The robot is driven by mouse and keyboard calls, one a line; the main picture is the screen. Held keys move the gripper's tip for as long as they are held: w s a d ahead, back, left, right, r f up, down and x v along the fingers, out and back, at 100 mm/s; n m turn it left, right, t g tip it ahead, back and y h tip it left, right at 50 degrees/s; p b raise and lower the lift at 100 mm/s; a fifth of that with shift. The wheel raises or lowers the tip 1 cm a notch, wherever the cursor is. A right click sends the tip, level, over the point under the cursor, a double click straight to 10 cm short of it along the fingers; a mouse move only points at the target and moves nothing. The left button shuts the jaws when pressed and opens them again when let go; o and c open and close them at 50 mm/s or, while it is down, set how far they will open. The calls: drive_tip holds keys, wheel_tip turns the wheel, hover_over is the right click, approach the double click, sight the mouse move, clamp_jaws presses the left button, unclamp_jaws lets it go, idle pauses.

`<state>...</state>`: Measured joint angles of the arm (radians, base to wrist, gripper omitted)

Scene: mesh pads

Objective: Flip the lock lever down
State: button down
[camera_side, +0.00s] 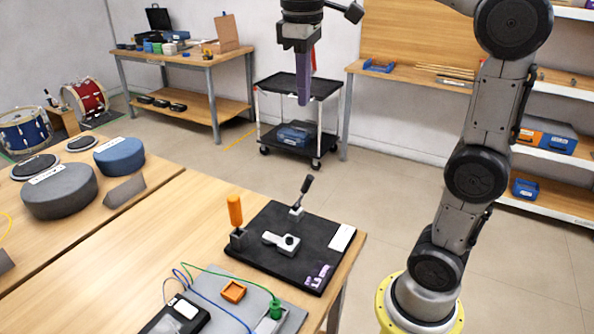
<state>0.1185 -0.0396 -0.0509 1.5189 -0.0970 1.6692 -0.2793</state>
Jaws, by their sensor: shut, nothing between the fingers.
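The black board (268,265) lies at the right end of the wooden table. On it stands a lever (304,190) with a dark handle on a small light bracket, tilted up and to the right. An orange-handled piece (235,212) stands upright in a dark block at the board's left edge. I cannot tell for sure which one is the lock lever. My gripper (304,101) hangs high above the board, pointing down, with its purple fingers shut and empty, apart from everything.
A grey pad (216,286) with an orange block (233,291), a green plug (276,308), wires and a black device (176,314) lies in front of the board. Round drum pads (59,191) sit at left. A black cart (297,87) stands behind. Air around the board is clear.

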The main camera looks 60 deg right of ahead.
drive_tip(key=w+d+f+m+g+y, duration=0.1)
drive_tip(key=w+d+f+g, duration=0.4)
drive_tip(key=w+d+f, duration=0.8)
drive_tip(key=w+f, duration=0.3)
drive_tip(key=f, duration=0.1)
drive_tip(key=shift+w+m, duration=0.25)
drive_tip(key=shift+m, duration=0.15)
drive_tip(key=shift+s+f, duration=0.1)
approach(303, 193)
drive_tip(key=w+d+f, duration=0.1)
drive_tip(key=w+f, duration=0.1)
drive_tip(key=shift+s+d+f, duration=0.1)
drive_tip(key=shift+s+f, duration=0.25)
drive_tip(key=shift+s, duration=0.55)
drive_tip(key=shift+s+d+f, duration=0.1)
drive_tip(key=shift+s+f, duration=0.2)
drive_tip(key=shift+s, duration=0.55)
